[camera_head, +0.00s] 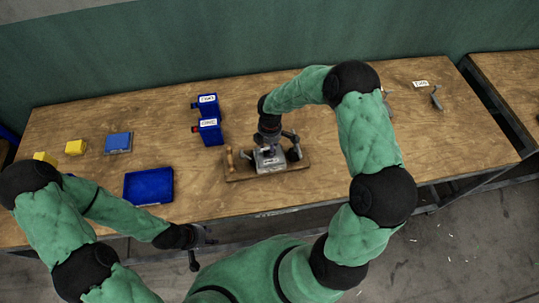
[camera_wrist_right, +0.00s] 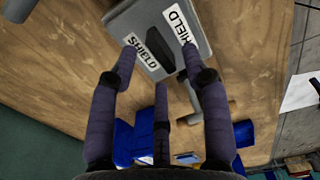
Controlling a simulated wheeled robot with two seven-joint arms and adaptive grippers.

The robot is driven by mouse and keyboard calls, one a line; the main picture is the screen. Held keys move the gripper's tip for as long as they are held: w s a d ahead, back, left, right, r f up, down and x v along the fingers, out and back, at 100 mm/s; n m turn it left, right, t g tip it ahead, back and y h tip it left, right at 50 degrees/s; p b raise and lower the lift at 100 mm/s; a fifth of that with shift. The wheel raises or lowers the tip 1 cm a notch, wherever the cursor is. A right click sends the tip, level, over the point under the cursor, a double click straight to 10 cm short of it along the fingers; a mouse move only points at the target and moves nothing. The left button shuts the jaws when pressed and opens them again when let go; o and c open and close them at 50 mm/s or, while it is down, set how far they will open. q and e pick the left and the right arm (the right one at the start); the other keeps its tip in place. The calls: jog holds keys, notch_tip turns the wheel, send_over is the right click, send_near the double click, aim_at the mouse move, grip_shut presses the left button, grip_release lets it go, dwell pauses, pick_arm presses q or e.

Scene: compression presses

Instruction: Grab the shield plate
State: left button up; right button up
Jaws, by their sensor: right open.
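The shield plate (camera_wrist_right: 120,22) is a grey block with white SHIELD labels and a dark raised bar on top. In the head view the shield plate (camera_head: 268,166) sits on a wooden board under my right gripper (camera_head: 271,147). In the right wrist view my right gripper (camera_wrist_right: 160,56) is open, its fingertips spread over the plate on either side of the dark bar. I cannot tell whether they touch it. My left gripper (camera_head: 203,244) hangs empty near the table's front edge, away from the plate; its finger opening is unclear.
The wooden board (camera_head: 236,176) carries a small upright wooden piece (camera_head: 229,157) at its left end. Blue bins (camera_head: 209,132) stand behind left. A blue tray (camera_head: 148,187), a blue box (camera_head: 118,143) and yellow blocks (camera_head: 75,147) lie further left. The table's right part (camera_head: 450,140) is mostly clear.

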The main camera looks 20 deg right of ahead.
aim_at(263, 157)
notch_tip(263, 157, down, 4)
jog(key=shift+w+f, duration=0.1)
jog(key=shift+w, duration=0.05)
grip_shut()
jog(key=shift+r, duration=0.2)
